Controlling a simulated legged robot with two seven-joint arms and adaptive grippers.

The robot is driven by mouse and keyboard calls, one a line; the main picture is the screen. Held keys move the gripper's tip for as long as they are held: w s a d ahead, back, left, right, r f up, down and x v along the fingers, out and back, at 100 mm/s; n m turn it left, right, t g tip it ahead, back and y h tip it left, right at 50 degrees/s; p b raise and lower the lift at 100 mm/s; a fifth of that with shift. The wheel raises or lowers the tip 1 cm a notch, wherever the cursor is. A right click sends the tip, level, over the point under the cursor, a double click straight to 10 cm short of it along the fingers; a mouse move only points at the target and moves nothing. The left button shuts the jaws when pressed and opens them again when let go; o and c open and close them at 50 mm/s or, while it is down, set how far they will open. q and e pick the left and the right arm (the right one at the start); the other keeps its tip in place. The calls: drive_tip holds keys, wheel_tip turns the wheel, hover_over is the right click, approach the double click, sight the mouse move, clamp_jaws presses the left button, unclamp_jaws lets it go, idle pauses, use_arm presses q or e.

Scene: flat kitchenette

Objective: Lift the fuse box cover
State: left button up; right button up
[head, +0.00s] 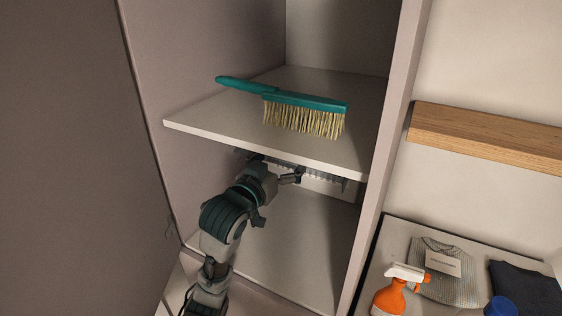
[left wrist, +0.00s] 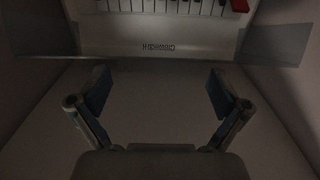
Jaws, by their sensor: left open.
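The fuse box (head: 325,184) is on the back wall of the cabinet's lower compartment, mostly hidden under the shelf and behind my left arm. My left gripper (head: 277,172) is inside the lower compartment. In the left wrist view the gripper (left wrist: 160,95) is open and empty, its fingers below the cover and apart from it.
A teal brush (head: 305,102) lies on the shelf (head: 210,118) just above my left arm. Cabinet walls close in on both sides. To the right are a wooden ledge (head: 485,138), an orange spray bottle (head: 389,299), a grey cloth (head: 450,285) and a dark cloth (head: 525,288).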

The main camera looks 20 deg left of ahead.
use_arm(q)
drive_tip(key=s+a, duration=0.2)
drive_tip(key=s, duration=0.9)
drive_tip(key=shift+s+a, duration=0.2)
drive_tip(key=shift+s, duration=0.05)
drive_tip(key=shift+c, duration=0.3)
